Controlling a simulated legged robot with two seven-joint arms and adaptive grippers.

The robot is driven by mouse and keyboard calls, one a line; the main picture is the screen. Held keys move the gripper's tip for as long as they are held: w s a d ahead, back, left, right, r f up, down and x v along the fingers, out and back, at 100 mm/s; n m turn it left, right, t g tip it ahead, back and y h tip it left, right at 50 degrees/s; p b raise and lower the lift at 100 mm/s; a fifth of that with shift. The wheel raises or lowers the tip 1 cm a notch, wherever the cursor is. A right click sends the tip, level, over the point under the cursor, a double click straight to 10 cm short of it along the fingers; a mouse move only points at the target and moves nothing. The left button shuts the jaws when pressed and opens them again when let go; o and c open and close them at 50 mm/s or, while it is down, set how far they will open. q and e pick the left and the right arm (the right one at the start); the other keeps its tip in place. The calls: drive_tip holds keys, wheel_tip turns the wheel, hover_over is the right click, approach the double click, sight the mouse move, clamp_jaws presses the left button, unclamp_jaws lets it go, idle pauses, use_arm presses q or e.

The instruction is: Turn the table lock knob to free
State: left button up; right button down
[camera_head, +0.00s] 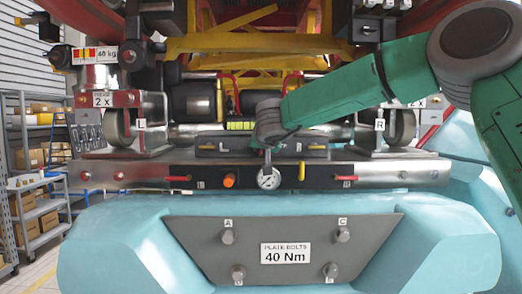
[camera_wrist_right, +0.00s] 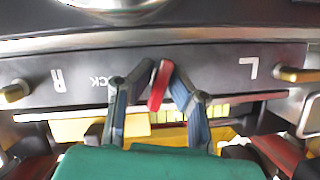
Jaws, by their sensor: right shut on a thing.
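The table lock knob (camera_wrist_right: 158,88) shows as a red bar between my right gripper's fingers (camera_wrist_right: 158,70) in the right wrist view. It stands slightly tilted in that view against a dark panel (camera_wrist_right: 215,70). The fingers are shut on it from both sides. Part of a label ending in "CK" shows beside the left finger, the rest hidden. In the head view my right gripper (camera_head: 267,143) reaches down from the green arm to the same panel (camera_head: 222,150) and hides the knob. My left gripper is not in view.
Brass-coloured pins (camera_wrist_right: 14,92) flank the panel by letters R and L. Below it in the head view are a round gauge (camera_head: 268,178), an orange knob (camera_head: 229,180) and a yellow handle (camera_head: 301,171). Wheels (camera_head: 118,127) stand either side. A bolted plate (camera_head: 200,255) fronts the turquoise base.

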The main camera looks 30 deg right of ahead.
idle(0.7)
drive_tip(key=c, duration=1.9)
unclamp_jaws()
drive_tip(key=v, duration=1.1)
drive_tip(key=shift+s+a, duration=0.15)
drive_tip(key=shift+s, duration=0.2)
